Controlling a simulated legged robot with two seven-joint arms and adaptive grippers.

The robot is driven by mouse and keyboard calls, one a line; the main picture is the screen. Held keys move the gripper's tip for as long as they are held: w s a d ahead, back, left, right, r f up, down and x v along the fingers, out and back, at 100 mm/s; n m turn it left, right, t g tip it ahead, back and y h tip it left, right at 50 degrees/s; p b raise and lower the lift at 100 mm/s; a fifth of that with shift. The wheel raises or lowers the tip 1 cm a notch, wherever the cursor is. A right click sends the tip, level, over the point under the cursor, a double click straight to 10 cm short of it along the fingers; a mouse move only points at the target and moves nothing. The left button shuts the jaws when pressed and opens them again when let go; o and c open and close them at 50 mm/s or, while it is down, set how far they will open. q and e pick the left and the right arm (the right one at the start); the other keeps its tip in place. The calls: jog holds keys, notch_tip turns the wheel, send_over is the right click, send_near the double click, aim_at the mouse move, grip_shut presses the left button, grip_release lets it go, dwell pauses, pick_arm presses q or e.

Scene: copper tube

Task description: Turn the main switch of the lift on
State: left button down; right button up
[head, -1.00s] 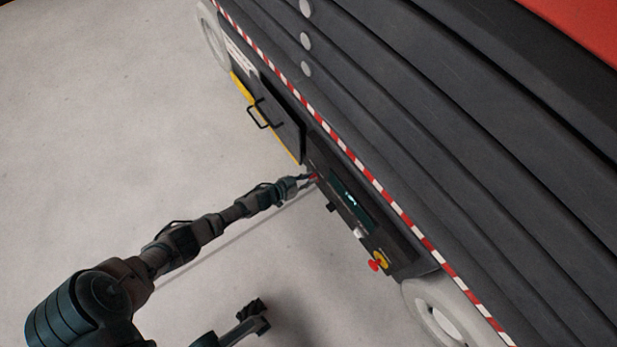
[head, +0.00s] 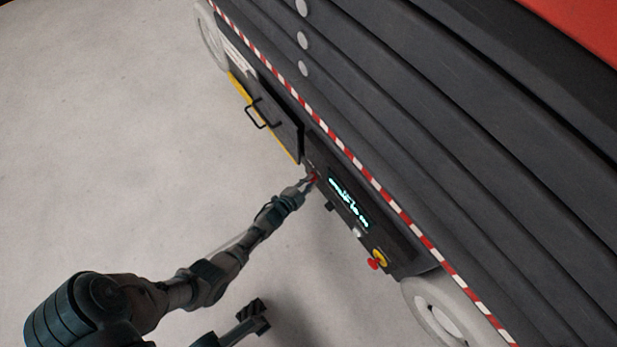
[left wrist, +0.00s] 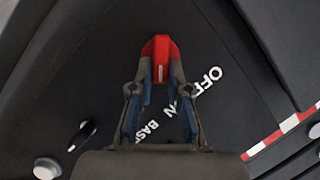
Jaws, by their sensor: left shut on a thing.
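The red main switch (left wrist: 161,52) sits on the lift's dark control panel (head: 345,205). In the left wrist view it is a red knob with a white line, between my fingertips. In the head view it is a small red spot (head: 314,177). My left gripper (left wrist: 161,72) is shut on the switch; in the head view the gripper (head: 308,183) reaches it from the left. White lettering OFF (left wrist: 207,80) is beside the fingers, with ON and BASE partly hidden by a finger. The panel's display (head: 348,203) glows with bright cyan characters.
A red emergency button on a yellow base (head: 376,262) is lower right on the panel. A small black selector (left wrist: 82,134) is left of the fingers. A dark door with a handle (head: 257,113) is up-left. A dark arm end, seemingly my right gripper (head: 255,312), is low. Grey floor (head: 120,150) is clear.

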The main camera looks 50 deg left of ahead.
pick_arm(q)
jog(key=shift+s+d+f+m+t+y, duration=0.15)
jog(key=shift+d+f+m+y, duration=0.1)
jog(key=shift+m, duration=0.25)
jog(key=shift+d+f+m+t+y, duration=0.15)
jog(key=shift+f+m+y, duration=0.1)
jog(key=shift+m, duration=0.25)
jog(key=c, duration=1.1)
grip_release()
jog(key=shift+r, duration=0.1)
jog(key=v, duration=1.1)
jog(key=shift+s+d, duration=0.15)
jog(key=shift+s, duration=0.25)
